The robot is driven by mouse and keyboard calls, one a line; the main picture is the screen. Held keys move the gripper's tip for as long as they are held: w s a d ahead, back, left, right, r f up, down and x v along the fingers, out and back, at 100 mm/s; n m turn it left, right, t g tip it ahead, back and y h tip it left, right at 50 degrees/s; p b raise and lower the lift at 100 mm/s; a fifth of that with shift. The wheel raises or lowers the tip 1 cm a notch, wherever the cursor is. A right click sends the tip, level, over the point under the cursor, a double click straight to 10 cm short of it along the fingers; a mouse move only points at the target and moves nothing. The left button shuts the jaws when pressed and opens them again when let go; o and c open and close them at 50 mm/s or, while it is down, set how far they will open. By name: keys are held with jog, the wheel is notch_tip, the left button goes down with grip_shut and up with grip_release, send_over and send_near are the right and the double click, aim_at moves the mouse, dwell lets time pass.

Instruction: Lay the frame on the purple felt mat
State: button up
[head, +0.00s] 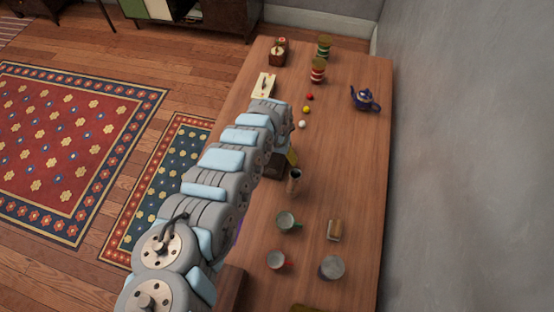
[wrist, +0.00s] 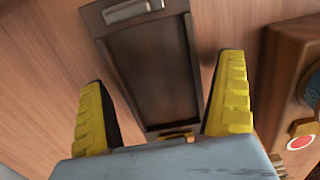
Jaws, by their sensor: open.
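A flat cream piece with a dark picture (head: 264,85) lies on the table beyond my arm in the head view; it may be the frame, but I cannot tell for sure. My gripper (wrist: 163,72) is open and empty, with its two yellow fingers apart above a dark rectangular tray (wrist: 155,70) with a metal handle at each end. In the head view only a bit of yellow finger shows beside my arm. The purple felt mat is not clearly seen; a thin purple sliver (head: 237,233) shows at the edge of my arm.
A wooden box with a red button (wrist: 300,142) stands close right of my gripper in the wrist view. Mugs (head: 287,222), a brown vase (head: 294,182) and a small block (head: 335,230) stand nearer. Small balls, striped jars (head: 318,70) and a blue teapot (head: 364,98) stand farther.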

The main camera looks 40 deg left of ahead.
aim_at(277, 158)
jog(key=c, duration=1.2)
jog(key=shift+c, duration=0.2)
jog(key=shift+r+p, duration=1.2)
jog(key=shift+r, duration=3.75)
jog(key=shift+n, duration=0.9)
jog(key=s+a+r, duration=0.1)
jog(key=a, duration=0.3)
jog(key=s+a+r, duration=0.1)
jog(key=a, duration=0.3)
jog(key=s+a+r, duration=0.1)
jog(key=s+a, duration=0.1)
jog(key=a, duration=0.2)
jog(key=shift+r, duration=0.3)
jog(key=s+a+r+n, duration=0.1)
jog(key=s+a+r, duration=0.3)
jog(key=s+a, duration=0.4)
jog(key=shift+a+r+n, duration=0.25)
jog(key=shift+a+n, duration=0.15)
jog(key=shift+a, duration=0.85)
